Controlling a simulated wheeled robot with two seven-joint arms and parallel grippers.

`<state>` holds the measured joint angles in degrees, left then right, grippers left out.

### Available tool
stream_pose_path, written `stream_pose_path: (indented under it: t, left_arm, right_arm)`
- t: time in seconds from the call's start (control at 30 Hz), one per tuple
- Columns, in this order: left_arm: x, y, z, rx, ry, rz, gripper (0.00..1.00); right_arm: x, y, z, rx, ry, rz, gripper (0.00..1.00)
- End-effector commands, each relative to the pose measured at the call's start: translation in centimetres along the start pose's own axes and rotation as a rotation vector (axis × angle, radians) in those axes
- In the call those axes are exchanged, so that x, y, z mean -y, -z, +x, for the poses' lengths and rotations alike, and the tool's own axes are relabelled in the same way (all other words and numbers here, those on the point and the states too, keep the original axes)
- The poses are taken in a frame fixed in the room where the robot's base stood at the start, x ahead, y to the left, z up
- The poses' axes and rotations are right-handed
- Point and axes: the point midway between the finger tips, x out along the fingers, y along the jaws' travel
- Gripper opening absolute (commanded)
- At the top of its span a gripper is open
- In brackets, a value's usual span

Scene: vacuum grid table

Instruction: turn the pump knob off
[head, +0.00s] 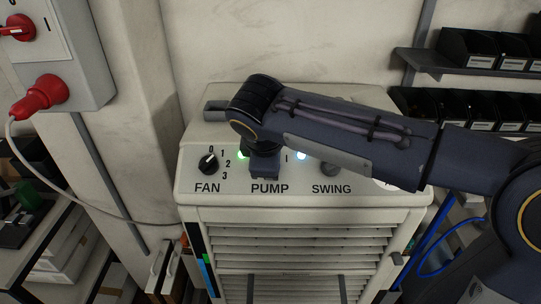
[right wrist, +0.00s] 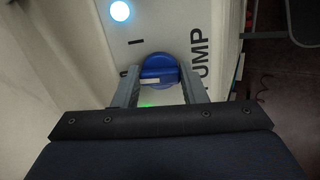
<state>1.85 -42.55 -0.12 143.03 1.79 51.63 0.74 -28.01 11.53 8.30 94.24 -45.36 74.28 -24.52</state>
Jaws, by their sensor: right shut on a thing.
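The pump knob (right wrist: 162,68) is round and blue, with a white mark on its grip that lies across the right wrist view and points left, away from the PUMP lettering (right wrist: 201,58). My right gripper (right wrist: 161,78) is shut on it, one finger on each side. In the head view my right gripper (head: 264,166) reaches down above the PUMP label (head: 269,188) and hides the knob. My left gripper is in neither view.
The FAN knob (head: 208,162) is left of my gripper, and the SWING knob (head: 330,169) is to the right, partly under my arm. A green light (head: 243,155) and a white-blue light (head: 302,155) glow on the panel. A red plug (head: 40,97) hangs at left.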

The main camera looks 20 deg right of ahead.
Motion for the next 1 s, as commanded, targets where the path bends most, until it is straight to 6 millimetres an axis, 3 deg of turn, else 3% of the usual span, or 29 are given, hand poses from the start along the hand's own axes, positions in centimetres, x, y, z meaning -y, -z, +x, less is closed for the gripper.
stream_pose_path:
  t: [0.73,0.77,0.9,1.0]
  left_arm:
    - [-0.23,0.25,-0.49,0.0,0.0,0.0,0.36]
    - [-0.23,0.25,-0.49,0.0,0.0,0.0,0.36]
    - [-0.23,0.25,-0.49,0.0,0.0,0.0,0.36]
    - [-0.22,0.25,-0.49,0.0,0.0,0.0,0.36]
  right_arm:
    - [-0.04,0.08,-0.07,-0.003,-0.009,-0.095,0.15]
    - [-0.04,0.08,-0.07,-0.003,-0.009,-0.095,0.39]
    - [-0.03,0.06,-0.06,-0.003,-0.008,-0.094,0.58]
    - [-0.03,0.04,-0.04,-0.002,-0.008,-0.093,0.6]
